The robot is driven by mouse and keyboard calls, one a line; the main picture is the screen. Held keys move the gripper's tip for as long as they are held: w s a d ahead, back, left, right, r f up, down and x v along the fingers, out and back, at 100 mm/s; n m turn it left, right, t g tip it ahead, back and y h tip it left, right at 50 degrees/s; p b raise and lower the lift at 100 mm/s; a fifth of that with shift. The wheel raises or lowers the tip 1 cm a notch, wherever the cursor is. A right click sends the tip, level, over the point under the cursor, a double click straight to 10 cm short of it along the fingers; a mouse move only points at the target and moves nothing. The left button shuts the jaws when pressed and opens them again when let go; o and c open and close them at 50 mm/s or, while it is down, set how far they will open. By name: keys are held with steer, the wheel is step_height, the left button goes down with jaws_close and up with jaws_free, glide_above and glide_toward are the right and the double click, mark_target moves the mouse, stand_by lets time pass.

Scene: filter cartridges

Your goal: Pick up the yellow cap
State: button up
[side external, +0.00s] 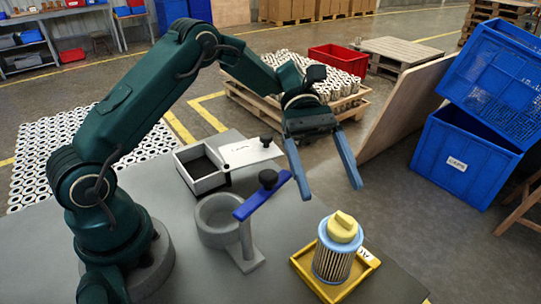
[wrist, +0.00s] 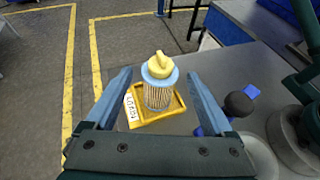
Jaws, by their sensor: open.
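The yellow cap (side external: 342,226) has a raised grip bar and sits on top of an upright filter cartridge (side external: 333,260) with a blue rim and pleated side. The cartridge stands in a shallow yellow tray (side external: 302,268) near the table's right edge. In the wrist view the cap (wrist: 160,67) shows ahead, between the directions of the two fingers. My gripper (side external: 331,194) is open and empty, with its blue fingers spread wide. It hangs above the cap and apart from it. Nothing hides the cap in either view.
A grey stand with a blue arm and black knob (side external: 268,179) stands left of the tray, beside a round grey cup (side external: 216,224). A white box (side external: 199,166) is behind them. Blue crates (side external: 462,155) and a leaning board (side external: 408,108) are off the table at right.

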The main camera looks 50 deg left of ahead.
mark_target(340, 218)
steer(key=shift+x, duration=2.6)
steer(key=shift+a+f, duration=0.1)
steer(key=shift+f, duration=0.1)
steer(key=shift+c, duration=0.4)
jaws_close()
